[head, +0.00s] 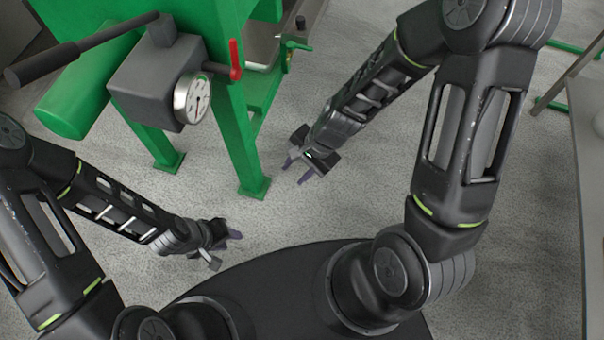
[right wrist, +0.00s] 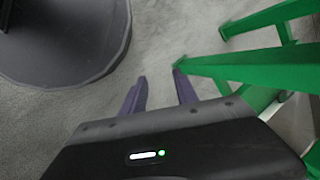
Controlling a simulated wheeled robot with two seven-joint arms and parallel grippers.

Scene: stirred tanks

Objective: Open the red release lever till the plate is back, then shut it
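The red release lever (head: 235,60) stands upright on the right side of a grey pump block (head: 155,85), fixed to a green press frame. A round gauge (head: 191,98) sits on the block's front. I cannot make out the plate. My right gripper (head: 298,171) is open and empty, below and right of the lever, well apart from it. Its two purple fingers also show apart in the right wrist view (right wrist: 160,92). My left gripper (head: 230,241) is low at the left, below the pump block, apart from the lever, and looks open and empty.
A black pump handle (head: 85,48) reaches left from the block above a green cylinder (head: 85,100). Green frame legs (head: 240,150) stand on the grey floor near my right gripper. A table edge (head: 580,170) is at the right. Floor between the grippers is clear.

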